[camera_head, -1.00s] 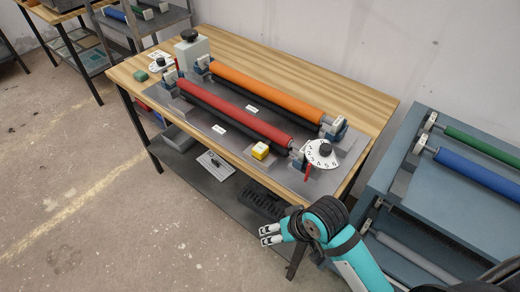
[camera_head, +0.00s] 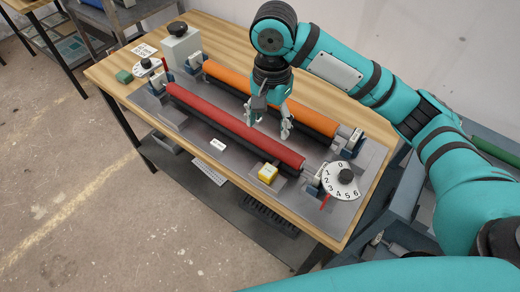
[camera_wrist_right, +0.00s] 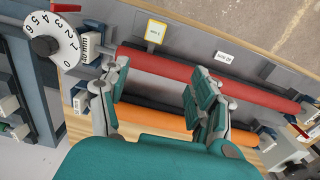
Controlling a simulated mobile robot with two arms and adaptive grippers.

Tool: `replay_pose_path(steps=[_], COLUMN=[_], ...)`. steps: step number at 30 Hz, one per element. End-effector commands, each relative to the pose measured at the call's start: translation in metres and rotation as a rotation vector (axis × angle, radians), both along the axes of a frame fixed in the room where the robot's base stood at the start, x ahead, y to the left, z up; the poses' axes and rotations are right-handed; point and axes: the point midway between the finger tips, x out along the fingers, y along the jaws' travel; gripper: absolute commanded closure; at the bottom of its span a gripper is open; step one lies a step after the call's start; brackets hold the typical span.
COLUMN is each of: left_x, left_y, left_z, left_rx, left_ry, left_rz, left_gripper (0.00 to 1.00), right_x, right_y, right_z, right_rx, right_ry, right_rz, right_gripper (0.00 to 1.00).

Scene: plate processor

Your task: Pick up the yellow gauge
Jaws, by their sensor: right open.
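The yellow gauge (camera_head: 267,173), a small yellow block with a pale top, sits on the grey plate at the front edge of the red roller. It also shows in the right wrist view (camera_wrist_right: 155,32), above the red roller. My right gripper (camera_head: 268,122) points down over the rollers with its fingers apart and nothing between them. The gauge lies in front of it, apart from the fingers. In the right wrist view the open fingers (camera_wrist_right: 160,72) show over the rollers. My left gripper is not in view.
The red roller (camera_head: 230,122) and orange roller (camera_head: 235,85) lie side by side on the plate. A numbered dial (camera_head: 340,181) with a black knob stands right of the gauge. A grey box with a black knob (camera_head: 178,30) stands at the far left of the table.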

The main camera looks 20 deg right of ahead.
Motion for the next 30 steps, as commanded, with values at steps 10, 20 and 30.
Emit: replay_pose_path(steps=[10, 20, 30], left_x=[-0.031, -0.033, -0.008], left_y=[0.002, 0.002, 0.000], left_z=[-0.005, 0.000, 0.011], left_rx=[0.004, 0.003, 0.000], left_ry=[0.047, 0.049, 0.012], left_rz=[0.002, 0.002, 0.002], left_gripper=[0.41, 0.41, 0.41], right_x=[-0.002, -0.002, -0.006], right_y=[-0.002, -0.002, -0.006], right_z=[-0.053, -0.112, -0.143], right_rx=[-0.007, -0.005, -0.007], right_ry=[0.008, 0.004, 0.006], right_rz=[-0.018, -0.017, -0.017], right_gripper=[0.37, 0.37, 0.37])
